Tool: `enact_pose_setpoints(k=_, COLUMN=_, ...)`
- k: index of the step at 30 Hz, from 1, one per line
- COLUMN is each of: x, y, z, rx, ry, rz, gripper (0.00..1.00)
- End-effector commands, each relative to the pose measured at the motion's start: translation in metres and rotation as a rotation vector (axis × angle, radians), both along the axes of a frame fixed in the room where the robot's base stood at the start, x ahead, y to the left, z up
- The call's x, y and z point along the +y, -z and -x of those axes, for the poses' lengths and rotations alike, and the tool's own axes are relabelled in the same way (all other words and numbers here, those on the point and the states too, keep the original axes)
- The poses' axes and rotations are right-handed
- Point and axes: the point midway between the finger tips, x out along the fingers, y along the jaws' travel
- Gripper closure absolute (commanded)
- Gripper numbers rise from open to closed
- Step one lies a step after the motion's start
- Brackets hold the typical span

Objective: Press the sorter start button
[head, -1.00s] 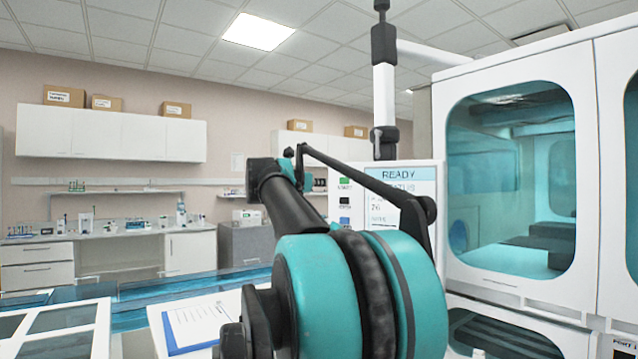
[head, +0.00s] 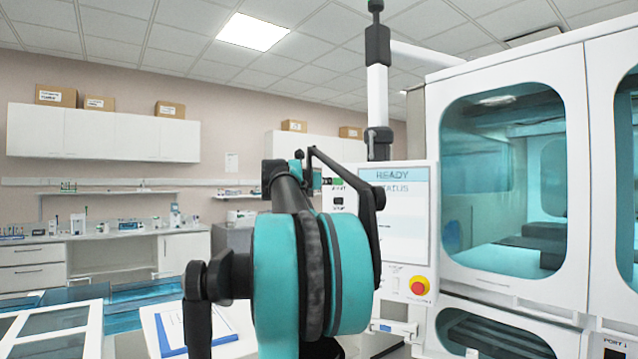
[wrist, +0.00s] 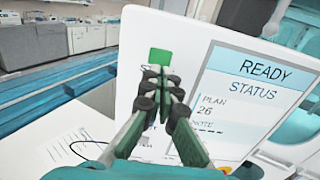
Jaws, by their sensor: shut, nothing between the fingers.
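The green start button (wrist: 160,57) is a square near the upper left of the white control panel (wrist: 185,25). In the head view the green button (head: 338,182) shows just beside my arm. The panel's screen (wrist: 245,90) reads READY, STATUS, PLAN 26. My gripper (wrist: 162,78) is shut and empty, its dark fingertips together in front of the panel, just below the green button in the wrist view. I cannot tell whether the tips touch the panel.
A red stop button (head: 419,285) on a yellow base sits low on the panel. The white sorter cabinet (head: 432,200) with teal windows stands at the right. A clipboard (head: 200,325) lies at lower left, near a blue transparent track (head: 140,292).

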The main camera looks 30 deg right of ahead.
Motion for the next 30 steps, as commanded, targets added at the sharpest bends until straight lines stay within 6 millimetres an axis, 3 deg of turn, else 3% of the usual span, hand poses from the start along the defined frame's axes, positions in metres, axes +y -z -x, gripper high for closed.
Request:
enact_pose_setpoints(k=3, x=-0.02, y=0.0, z=-0.01, rx=0.0, ry=0.002, rz=0.0, gripper=1.0)
enact_pose_setpoints(k=9, x=-0.039, y=0.0, z=-0.02, rx=0.0, ry=0.001, rz=0.0, gripper=1.0)
enact_pose_setpoints(k=24, x=-0.046, y=0.0, z=-0.024, rx=0.0, ry=0.0, rz=0.0, gripper=1.0)
enact_pose_setpoints(k=30, x=-0.06, y=0.0, z=-0.031, rx=0.0, ry=0.0, rz=0.0, gripper=1.0)
